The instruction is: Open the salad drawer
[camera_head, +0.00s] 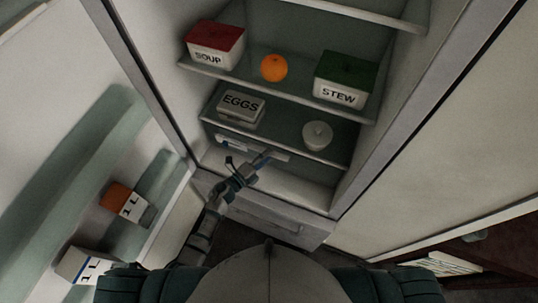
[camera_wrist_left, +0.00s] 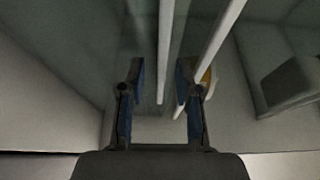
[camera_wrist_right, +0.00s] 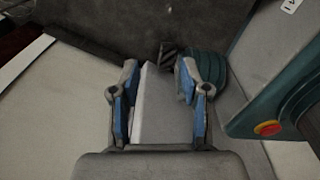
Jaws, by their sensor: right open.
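The salad drawer (camera_head: 225,143) appears as a pale-edged strip low in the open fridge, below the lowest glass shelf. My left gripper (camera_head: 262,159) is in front of this strip and overlaps its right part; I cannot tell if they touch. In the left wrist view, the left gripper (camera_wrist_left: 160,88) has its fingers apart. A pale bar (camera_wrist_left: 165,50) runs into the space between them, with no clear grip on it. In the right wrist view, my right gripper (camera_wrist_right: 157,82) is open, with a pale edge beyond its fingers. It is out of the head view.
The shelves hold a soup box (camera_head: 212,58), an orange (camera_head: 273,68), a stew box (camera_head: 338,93), an egg box (camera_head: 236,115) and a white round pot (camera_head: 317,141). The open door (camera_head: 70,130) at left holds cartons (camera_head: 121,203). A closed lower front (camera_head: 290,228) lies beneath.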

